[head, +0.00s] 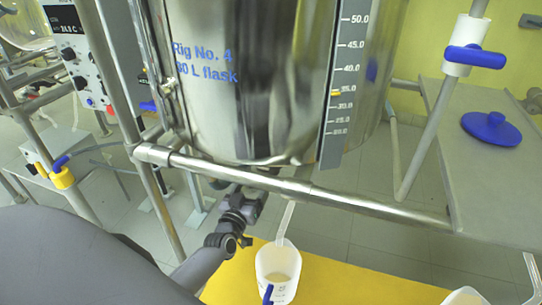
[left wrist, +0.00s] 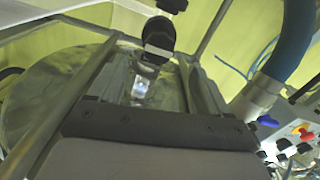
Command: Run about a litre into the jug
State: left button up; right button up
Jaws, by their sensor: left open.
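The steel flask (head: 250,80), labelled Rig No. 4, hangs in the upper middle of the head view, with a level scale (head: 343,80) on its right. The white jug (head: 278,262) stands upright on a yellow surface below it; its blue part shows at the lower left. A thin pale outlet tube (head: 286,220) comes down towards the jug's mouth. My left gripper (head: 250,197) is under the flask, behind the frame rail. In the left wrist view its open fingers (left wrist: 152,62) point at a dark round knob (left wrist: 158,34); I cannot tell whether they touch it. My right gripper is out of view.
A steel rail (head: 300,188) crosses in front of the flask's base. A grey shelf (head: 450,150) at right bears a blue lid (head: 490,128). A blue-handled valve (head: 475,56) stands above it. A control box (head: 90,60) and yellow valve (head: 62,178) are at left.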

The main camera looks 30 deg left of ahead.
pick_arm(q)
jog(key=b+x, duration=0.4)
jog(key=x, duration=0.5)
jog(key=shift+w+f, duration=0.1)
jog(key=shift+w, duration=0.3)
jog(key=shift+b+x, duration=0.7)
jog(key=shift+x, duration=0.25)
jog(key=shift+r, duration=0.2)
jog(key=c, duration=1)
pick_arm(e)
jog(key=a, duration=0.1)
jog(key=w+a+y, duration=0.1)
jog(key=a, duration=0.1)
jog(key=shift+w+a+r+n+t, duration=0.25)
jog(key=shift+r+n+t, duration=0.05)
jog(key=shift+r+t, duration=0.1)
